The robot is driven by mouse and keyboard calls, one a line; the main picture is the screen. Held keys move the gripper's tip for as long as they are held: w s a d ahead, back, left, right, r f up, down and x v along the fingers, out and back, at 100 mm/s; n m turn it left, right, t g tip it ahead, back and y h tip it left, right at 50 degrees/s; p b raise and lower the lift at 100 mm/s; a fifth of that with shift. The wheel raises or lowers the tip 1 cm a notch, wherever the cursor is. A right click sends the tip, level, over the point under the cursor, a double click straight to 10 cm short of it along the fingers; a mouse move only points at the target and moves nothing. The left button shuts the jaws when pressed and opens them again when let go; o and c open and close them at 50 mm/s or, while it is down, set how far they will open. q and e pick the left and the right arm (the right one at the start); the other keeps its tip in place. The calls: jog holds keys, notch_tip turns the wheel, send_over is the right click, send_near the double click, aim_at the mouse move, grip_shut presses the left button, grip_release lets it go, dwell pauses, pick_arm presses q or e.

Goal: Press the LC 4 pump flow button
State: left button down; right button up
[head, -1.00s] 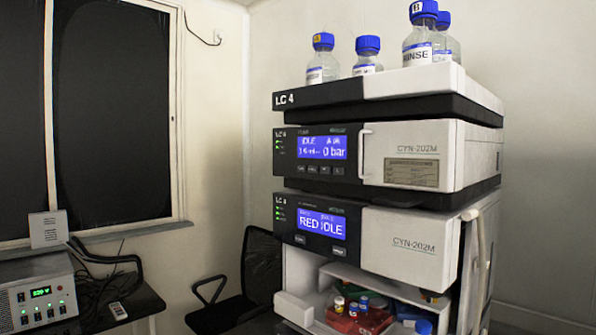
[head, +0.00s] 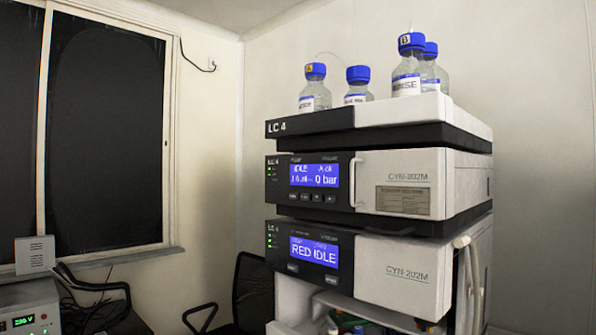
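The LC 4 stack (head: 395,125) stands right of centre in the head view. Its pump module (head: 380,183) has a blue screen (head: 314,175) reading IDLE and 0 bar. A row of several small dark buttons (head: 311,197) sits just below that screen; their labels are too small to read. The module under it (head: 358,262) has a blue screen (head: 314,251) reading RED IDLE, with two small buttons below. Neither of my grippers shows in the head view.
Several blue-capped bottles (head: 407,70) stand on top of the stack. A black chair (head: 253,290) is left of the stack. An instrument with a green display (head: 25,308) is at the lower left, and a dark window (head: 107,125) is behind.

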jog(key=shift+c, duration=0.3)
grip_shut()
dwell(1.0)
